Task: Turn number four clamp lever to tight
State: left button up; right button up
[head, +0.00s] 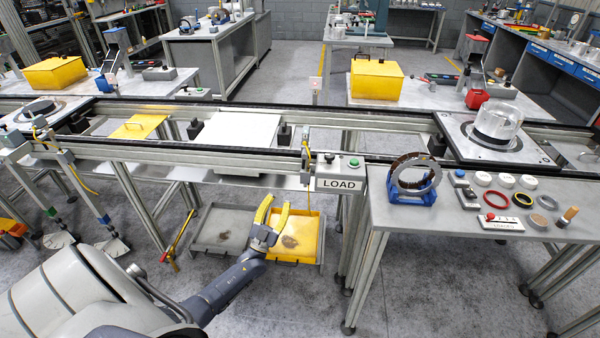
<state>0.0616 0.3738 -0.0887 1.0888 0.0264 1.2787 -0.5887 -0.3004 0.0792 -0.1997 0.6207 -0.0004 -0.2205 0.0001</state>
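My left gripper (275,212) has yellow fingers that stand apart with nothing between them. It is low in the middle of the view, in front of the conveyor and above the floor trays. My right gripper is out of view. No clamp lever with a readable number four can be made out. A metal pallet plate (456,130) on the conveyor at the right carries a clear cylinder (500,114) with a dark band. Another pallet (62,104) with a dark disc sits at the far left. Both are well away from my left gripper.
The conveyor rail (220,152) crosses the view and carries a blank white plate (234,132). A LOAD button box (341,172) hangs at its front. A grey tray (205,247) and yellow tray (308,225) lie below. A side table (420,217) holds a ring on a blue stand (411,190).

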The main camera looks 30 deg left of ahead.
pick_arm(q)
jog(key=s+a+r+m+g+h, duration=0.2)
jog(key=s+a+h, duration=0.1)
jog(key=s+h, duration=0.1)
jog(key=n+g+h, duration=0.1)
jog(key=n, duration=0.1)
send_near(303, 162)
jog(key=x, duration=1)
jog(key=shift+w, duration=0.25)
grip_shut()
jog(key=shift+r, duration=0.1)
dwell(0.3)
